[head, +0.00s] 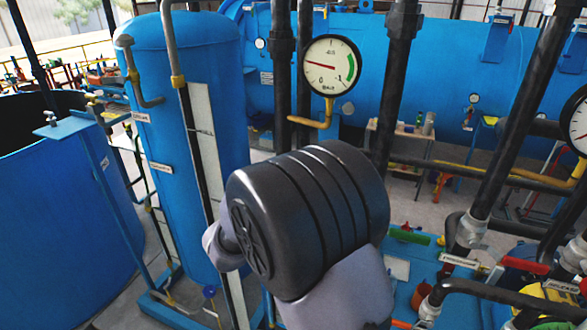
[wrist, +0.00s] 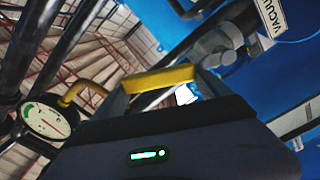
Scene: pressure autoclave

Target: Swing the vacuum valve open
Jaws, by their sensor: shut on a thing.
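In the wrist view a grey valve body (wrist: 220,42) sits on a pipe at the upper right, next to a white label (wrist: 272,14) whose visible letters begin "VACUU". A yellow bar (wrist: 158,78), which looks like the valve's handle, lies across the middle. My gripper (wrist: 160,88) has a grey finger at each end of this bar and appears shut on it. The handle's join to the valve body is not clear. In the head view my dark wrist joint hides the gripper and whatever it holds.
A pressure gauge (head: 330,66) hangs by a dark vertical pipe; it also shows in the wrist view (wrist: 46,120). A blue upright tank (head: 185,130) stands left. Dark pipes (head: 530,105) and a second gauge (head: 577,118) crowd the right. A red handle (head: 460,261) sits low right.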

